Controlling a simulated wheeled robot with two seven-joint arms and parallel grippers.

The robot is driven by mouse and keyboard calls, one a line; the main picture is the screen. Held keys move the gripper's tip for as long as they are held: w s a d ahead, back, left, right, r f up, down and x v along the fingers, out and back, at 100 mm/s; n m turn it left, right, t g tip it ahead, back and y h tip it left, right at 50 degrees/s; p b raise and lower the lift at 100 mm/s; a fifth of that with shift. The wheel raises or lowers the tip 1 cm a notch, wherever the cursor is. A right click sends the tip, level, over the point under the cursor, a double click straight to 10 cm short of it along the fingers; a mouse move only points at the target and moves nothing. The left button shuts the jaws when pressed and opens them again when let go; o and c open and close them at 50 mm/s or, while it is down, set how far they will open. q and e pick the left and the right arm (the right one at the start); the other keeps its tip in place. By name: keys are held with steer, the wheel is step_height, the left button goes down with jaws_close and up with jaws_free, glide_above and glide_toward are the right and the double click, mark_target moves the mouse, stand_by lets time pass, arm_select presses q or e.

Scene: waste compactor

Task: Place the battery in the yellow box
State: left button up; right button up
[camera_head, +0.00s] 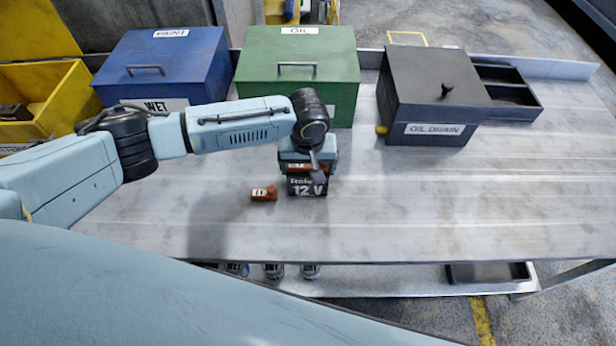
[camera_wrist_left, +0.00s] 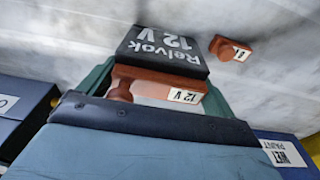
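The battery (camera_head: 307,186) is a black block marked "Relvok 12 V" with a red-brown top. It is upright at the middle of the bench, and it also shows in the left wrist view (camera_wrist_left: 165,48). My left gripper (camera_head: 308,158) is directly over it, pointing down. In the left wrist view its teal fingers (camera_wrist_left: 160,88) flank the red-brown top on both sides; whether they press on it is unclear. The yellow box (camera_head: 48,112) is open-topped at the far left, with something dark inside. My right gripper is not in view.
A small red-brown labelled piece (camera_head: 264,193) lies left of the battery. A blue box (camera_head: 163,60), a green box (camera_head: 298,62) and a black oil drain box (camera_head: 433,90) line the back. The bench's right side is clear. My left arm crosses before the blue box.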

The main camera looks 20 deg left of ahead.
arm_select(q)
steer(key=c, duration=0.9)
steer(key=shift+w+r, duration=0.15)
steer(key=shift+c, duration=0.2)
